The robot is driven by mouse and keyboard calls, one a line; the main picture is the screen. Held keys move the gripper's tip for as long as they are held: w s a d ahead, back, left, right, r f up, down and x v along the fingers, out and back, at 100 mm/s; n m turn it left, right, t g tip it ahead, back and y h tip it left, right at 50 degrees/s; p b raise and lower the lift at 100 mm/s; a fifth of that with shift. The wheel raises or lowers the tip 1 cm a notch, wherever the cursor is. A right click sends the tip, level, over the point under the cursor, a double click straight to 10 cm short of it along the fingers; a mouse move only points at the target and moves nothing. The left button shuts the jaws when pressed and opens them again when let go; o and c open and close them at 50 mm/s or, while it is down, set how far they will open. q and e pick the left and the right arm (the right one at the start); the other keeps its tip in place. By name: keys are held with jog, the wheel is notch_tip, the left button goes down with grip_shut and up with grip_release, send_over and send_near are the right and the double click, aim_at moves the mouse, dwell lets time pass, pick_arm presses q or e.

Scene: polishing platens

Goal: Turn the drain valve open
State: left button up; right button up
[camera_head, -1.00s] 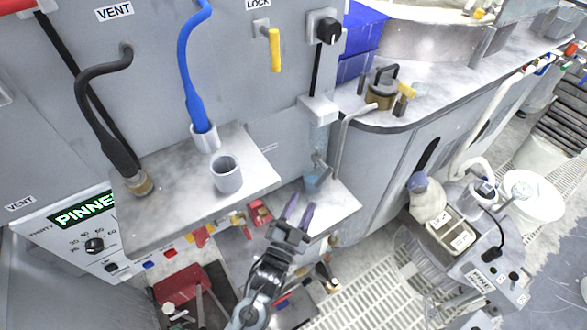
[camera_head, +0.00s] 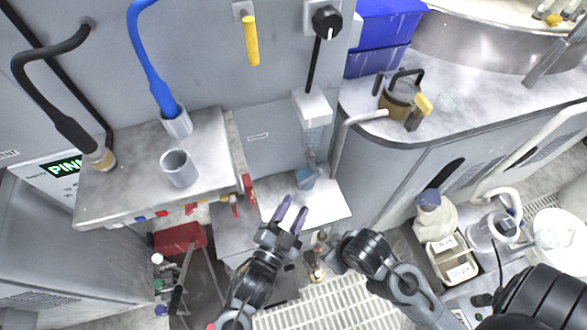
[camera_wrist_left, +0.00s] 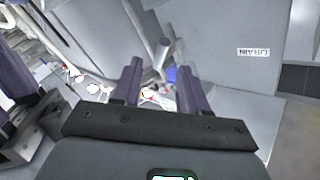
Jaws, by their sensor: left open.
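A label reading DRAIN (camera_wrist_left: 253,51) is on the grey panel in the left wrist view. To its left is a grey stubby fitting with a rod (camera_wrist_left: 163,48), which may be the drain valve. In the head view a similar grey fitting (camera_head: 310,158) hangs below the white block, above a small blue-tinted cup (camera_head: 305,178). My left gripper (camera_head: 291,207) is open and empty, its purple fingers (camera_wrist_left: 160,75) over the low shelf, short of the cup and fitting. My right arm's dark end (camera_head: 362,252) is at lower centre; its fingers are unclear.
A grey shelf (camera_head: 130,195) holds an empty grey cup (camera_head: 179,168), with hoses beside it. A yellow handle (camera_head: 251,40) and black knob (camera_head: 326,20) are above. The curved counter (camera_head: 450,115) bounds the right. A red box (camera_head: 180,237) is on the floor.

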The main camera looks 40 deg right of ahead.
aim_at(306, 185)
pick_arm(q)
jog(key=b+x, duration=0.2)
jog(key=x, duration=0.7)
jog(key=shift+w+d+r+b, duration=0.2)
jog(key=shift+w+d+b, duration=0.05)
jog(key=shift+b, duration=0.05)
jog(key=shift+w+d, duration=0.15)
jog(key=shift+d, duration=0.25)
